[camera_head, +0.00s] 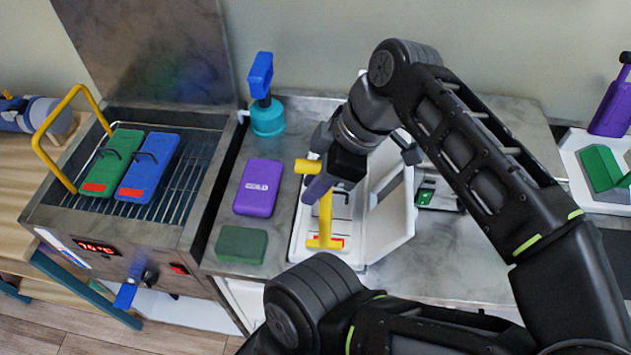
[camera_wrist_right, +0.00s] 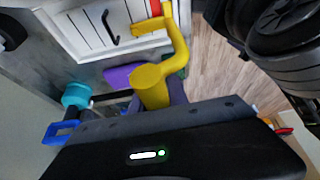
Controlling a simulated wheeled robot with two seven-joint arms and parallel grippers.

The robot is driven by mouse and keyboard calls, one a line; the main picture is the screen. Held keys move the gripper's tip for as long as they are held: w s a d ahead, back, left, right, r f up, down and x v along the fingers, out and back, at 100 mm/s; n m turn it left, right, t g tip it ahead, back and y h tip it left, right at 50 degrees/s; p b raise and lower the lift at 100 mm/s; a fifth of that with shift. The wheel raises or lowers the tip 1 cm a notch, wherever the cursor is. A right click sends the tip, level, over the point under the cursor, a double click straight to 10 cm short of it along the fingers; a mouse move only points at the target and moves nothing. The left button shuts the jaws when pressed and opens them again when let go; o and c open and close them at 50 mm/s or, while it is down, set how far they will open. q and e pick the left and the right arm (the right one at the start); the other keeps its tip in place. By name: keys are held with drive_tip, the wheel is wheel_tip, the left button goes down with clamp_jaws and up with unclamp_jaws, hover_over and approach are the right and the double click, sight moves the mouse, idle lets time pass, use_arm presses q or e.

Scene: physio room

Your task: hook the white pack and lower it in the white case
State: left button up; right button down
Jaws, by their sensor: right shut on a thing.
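The white case (camera_head: 297,236) stands on the counter with its white lid (camera_head: 398,215) open to the right. The white pack lies inside the case, with a black handle and a red label; it shows more clearly in the wrist view (camera_wrist_right: 84,28), while my gripper and tool partly cover it in the head view. My right gripper (camera_head: 322,182) is shut on a yellow hook tool (camera_head: 325,215), above the case. The tool's bent lower end is over the pack near its red label, apart from the black handle. Whether it touches the pack I cannot tell. My left gripper is not in view.
A heating bath (camera_head: 120,240) at left holds a green pack (camera_head: 112,160) and a blue pack (camera_head: 150,165) on a rack. A purple case (camera_head: 258,188), a dark green block (camera_head: 241,245) and a teal spray bottle (camera_head: 267,116) stand between bath and case.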

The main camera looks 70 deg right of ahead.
drive_tip(key=r+p, duration=0.4)
drive_tip(key=r, duration=0.1)
drive_tip(key=shift+s+d+r, duration=0.1)
drive_tip(key=shift+s+r, duration=0.1)
drive_tip(key=shift+s, duration=0.2)
wheel_tip(320, 180, up, 4)
drive_tip(key=p, duration=0.4)
drive_tip(key=shift+r, duration=0.2)
drive_tip(key=shift+f, duration=0.1)
